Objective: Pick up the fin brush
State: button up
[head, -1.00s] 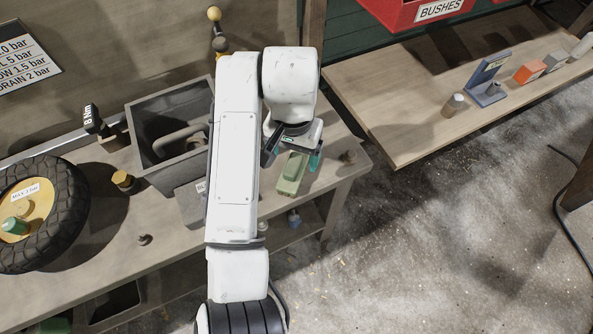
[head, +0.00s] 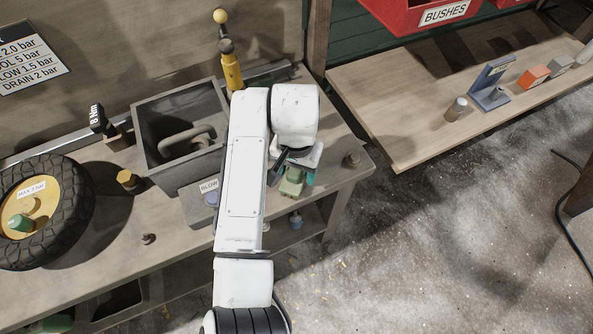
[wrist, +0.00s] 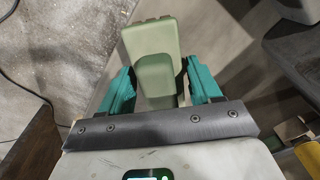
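The fin brush appears to be the pale green block-shaped thing (head: 291,186) on the bench near its front right edge. The wrist view shows it (wrist: 150,38) with a raised, rounded grip on top of a wider body. My gripper (head: 293,173) is over it, pointing down. In the wrist view, my gripper's teal fingers (wrist: 160,78) are open on either side of the raised grip, with a gap visible on each side. The arm and gripper hide part of the brush in the head view.
A grey open tote (head: 150,132) stands left of my arm, near a yellow-handled tool (head: 232,75). A tyre (head: 78,205) lies far left. A second bench (head: 400,125) is at right, across a gap.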

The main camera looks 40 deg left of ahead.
jog(key=c, duration=0.9)
jog(key=shift+c, duration=0.2)
jog(key=shift+r, duration=0.1)
jog(key=shift+r, duration=0.45)
notch_tip(320, 180, up, 2)
jog(key=shift+r, duration=0.15)
jog(key=s+d+r+p, duration=0.3)
jog(key=s+r+p, duration=0.3)
jog(key=s+r, duration=0.3)
jog(key=s, duration=0.4)
jog(key=shift+s+r+p, duration=0.3)
jog(key=shift+r+p, duration=0.05)
jog(key=shift+d, duration=0.1)
